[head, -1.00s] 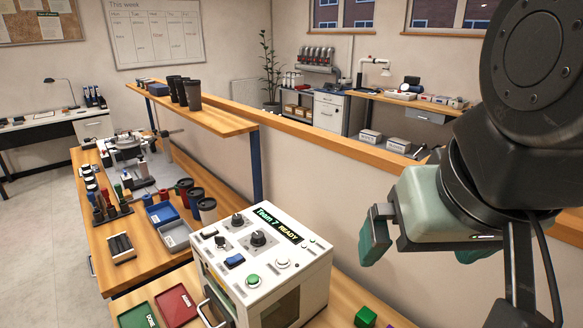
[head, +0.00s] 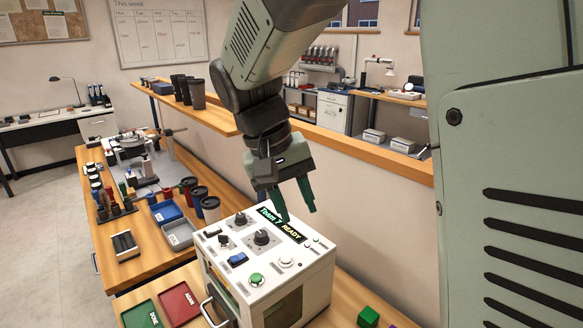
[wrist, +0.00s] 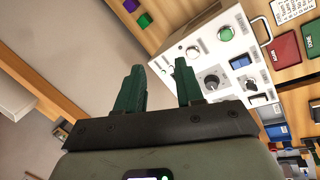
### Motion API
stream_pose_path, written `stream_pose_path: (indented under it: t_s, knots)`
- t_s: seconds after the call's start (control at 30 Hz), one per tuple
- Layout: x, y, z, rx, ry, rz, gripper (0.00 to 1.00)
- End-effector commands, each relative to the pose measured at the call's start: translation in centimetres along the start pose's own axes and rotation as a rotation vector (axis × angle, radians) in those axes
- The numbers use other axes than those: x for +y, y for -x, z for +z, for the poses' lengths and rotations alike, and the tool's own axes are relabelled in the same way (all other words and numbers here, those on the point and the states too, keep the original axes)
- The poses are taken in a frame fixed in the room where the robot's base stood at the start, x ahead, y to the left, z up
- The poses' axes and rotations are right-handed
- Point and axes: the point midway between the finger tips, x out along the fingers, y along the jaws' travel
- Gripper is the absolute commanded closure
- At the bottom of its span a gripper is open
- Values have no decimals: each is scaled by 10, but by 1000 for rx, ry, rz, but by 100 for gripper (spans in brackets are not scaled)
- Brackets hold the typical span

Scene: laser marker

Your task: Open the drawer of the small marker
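The small marker (head: 274,289) is a white box-shaped machine on the wooden bench, with knobs, a green button and a display reading "Team 7 READY" on top. A grey handle (head: 213,312) sits on its front left side; it also shows in the wrist view (wrist: 262,29). A dark window is on the side facing right. I cannot make out whether the handle belongs to the drawer. My gripper (head: 297,216) hangs above the back of the marker, apart from it, with green fingers spread and nothing between them. In the wrist view the open fingers (wrist: 160,85) point toward the marker's top.
A green tray (head: 140,316) and a red tray (head: 180,304) lie left of the marker. A green cube (head: 368,316) lies to its right. Cups, blue and grey bins (head: 178,234) stand behind left. A wooden shelf (head: 200,112) runs behind, near my arm.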

Motion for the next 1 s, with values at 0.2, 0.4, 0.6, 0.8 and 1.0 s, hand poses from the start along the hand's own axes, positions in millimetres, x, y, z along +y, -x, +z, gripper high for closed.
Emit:
stream_pose_path:
  t_s: [0.2, 0.4, 0.6, 0.8, 1.0]
  knots:
    - [-94, -39, -43, -48, 106, 239, 63]
    - [-178, -78, -57, -10, 182, 471, 63]
    - [-267, -125, -47, 107, 258, 709, 63]
    - [-340, -171, -19, 286, 324, 914, 63]
    - [-374, -196, 2, 405, 354, 1007, 63]
